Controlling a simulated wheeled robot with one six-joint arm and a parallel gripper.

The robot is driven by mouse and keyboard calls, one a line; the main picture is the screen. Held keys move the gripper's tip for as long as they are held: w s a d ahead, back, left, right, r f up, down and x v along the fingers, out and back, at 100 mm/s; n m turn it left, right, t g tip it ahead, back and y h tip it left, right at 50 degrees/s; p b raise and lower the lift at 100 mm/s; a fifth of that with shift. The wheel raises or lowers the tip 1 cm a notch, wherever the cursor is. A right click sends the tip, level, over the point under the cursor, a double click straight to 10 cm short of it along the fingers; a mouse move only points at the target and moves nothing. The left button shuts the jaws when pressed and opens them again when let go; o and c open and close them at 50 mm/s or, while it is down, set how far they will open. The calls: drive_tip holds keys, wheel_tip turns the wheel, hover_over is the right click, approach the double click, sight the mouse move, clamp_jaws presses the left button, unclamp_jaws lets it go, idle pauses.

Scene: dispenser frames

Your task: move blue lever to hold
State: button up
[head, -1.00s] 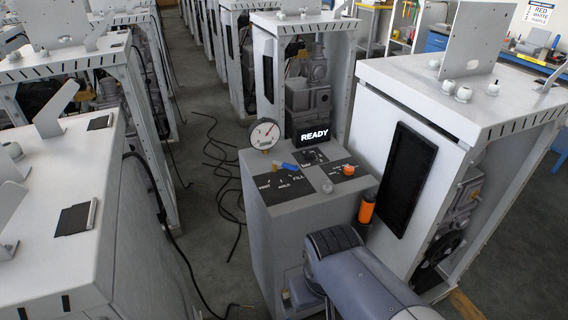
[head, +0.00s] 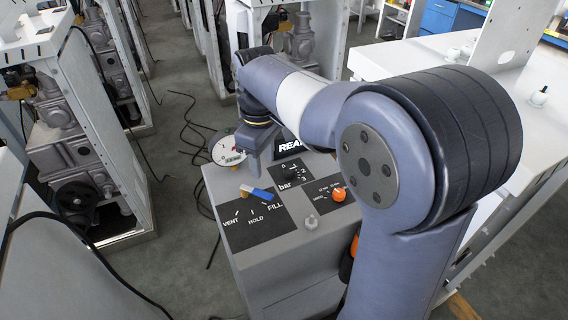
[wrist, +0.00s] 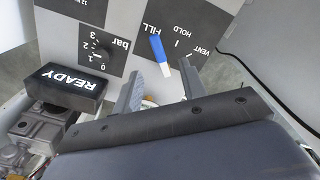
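The blue lever (head: 262,195) lies on a black panel on top of the grey dispenser box (head: 230,190). Its blue end points toward the FILL label, and its other end is pale. In the wrist view the blue lever (wrist: 157,48) also points at FILL, with HOLD and VENT off to the right. My gripper (head: 252,168) hangs above the back of the box, behind the lever. In the wrist view my gripper (wrist: 161,72) has its two fingers apart, one to each side of the lever's pale end in the picture.
A READY display (wrist: 62,85) and a bar dial (wrist: 97,52) sit beside the lever panel. A round gauge (head: 226,150) stands at the back left of the box. An orange knob (head: 338,194) is on the right. White cabinets stand close by; cables lie on the floor at left.

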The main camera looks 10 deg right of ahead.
sight(264, 193)
drive_tip(key=f, duration=0.7)
drive_tip(key=w+f, duration=0.1)
drive_tip(key=f, duration=0.2)
drive_tip(key=shift+f+b, duration=0.3)
drive_tip(key=shift+f, duration=0.05)
clamp_jaws()
